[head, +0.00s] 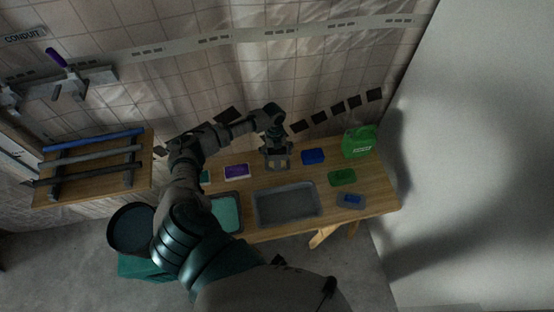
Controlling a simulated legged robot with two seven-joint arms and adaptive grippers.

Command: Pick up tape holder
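My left arm reaches over the wooden workbench (378,183), and its gripper (278,163) points down above the back middle of the bench. Its two pale finger pads look apart, with nothing clear between them. A small grey piece with a blue part (351,200) lies at the front right of the bench; it may be the tape holder, but I cannot tell for sure. It is apart from the gripper, to its right and nearer the front edge. My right gripper is not in view.
A grey tray (286,216) and a teal tray (227,214) lie along the front. Blue (313,156), green (342,177) and purple (236,172) bins and a green jug (359,142) stand around. A rack with bars (95,155) is left; a white wall (470,150) closes the right.

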